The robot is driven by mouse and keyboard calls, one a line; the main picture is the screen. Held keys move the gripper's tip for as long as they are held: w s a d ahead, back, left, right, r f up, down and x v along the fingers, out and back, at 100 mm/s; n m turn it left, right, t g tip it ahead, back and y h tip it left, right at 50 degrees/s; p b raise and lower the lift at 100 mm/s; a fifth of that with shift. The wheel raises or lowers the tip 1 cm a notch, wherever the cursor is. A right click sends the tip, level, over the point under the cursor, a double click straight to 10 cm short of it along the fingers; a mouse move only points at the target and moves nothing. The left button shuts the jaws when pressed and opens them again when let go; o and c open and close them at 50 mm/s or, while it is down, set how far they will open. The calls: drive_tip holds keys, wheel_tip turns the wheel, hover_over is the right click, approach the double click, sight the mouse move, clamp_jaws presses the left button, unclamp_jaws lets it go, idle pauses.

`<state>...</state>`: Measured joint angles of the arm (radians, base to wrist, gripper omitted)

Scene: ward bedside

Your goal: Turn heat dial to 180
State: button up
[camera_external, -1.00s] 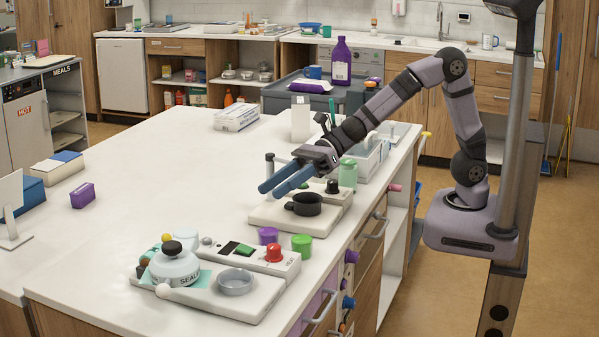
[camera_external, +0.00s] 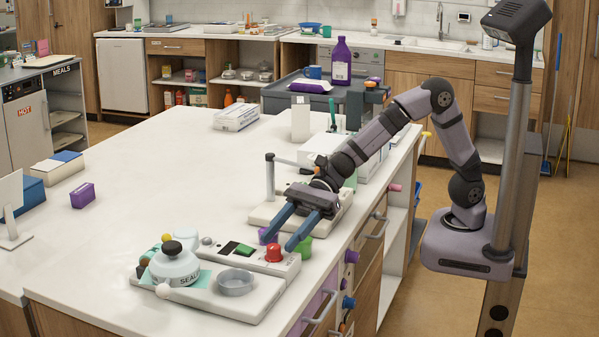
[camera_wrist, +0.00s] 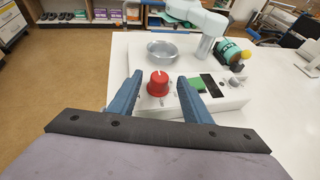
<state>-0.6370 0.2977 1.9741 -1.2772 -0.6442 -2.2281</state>
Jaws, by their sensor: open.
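The red dial (camera_external: 274,253) stands on the right end of the white sealer's control panel (camera_external: 251,262) in the external view. It also shows in the wrist view as a red knob (camera_wrist: 158,84) with a pale mark on top; I cannot read any numbers. My gripper (camera_external: 278,245) is open, its two blue fingers pointing down toward the panel near the dial. In the wrist view the dial appears between the fingers of my gripper (camera_wrist: 160,79), with gaps on both sides. I cannot tell whether the fingertips are level with it.
The panel has a dark display with a green patch (camera_wrist: 198,83) and a grey knob (camera_wrist: 236,80). A metal dish (camera_external: 236,282) and the round sealer head (camera_external: 174,266) are close by. A green cup (camera_external: 303,248) is partly hidden by my fingers. The counter at left is mostly clear.

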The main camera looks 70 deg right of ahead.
sight(276, 245)
drive_tip(key=shift+x, duration=1.85)
drive_tip(key=shift+f, duration=0.1)
drive_tip(key=c, duration=1)
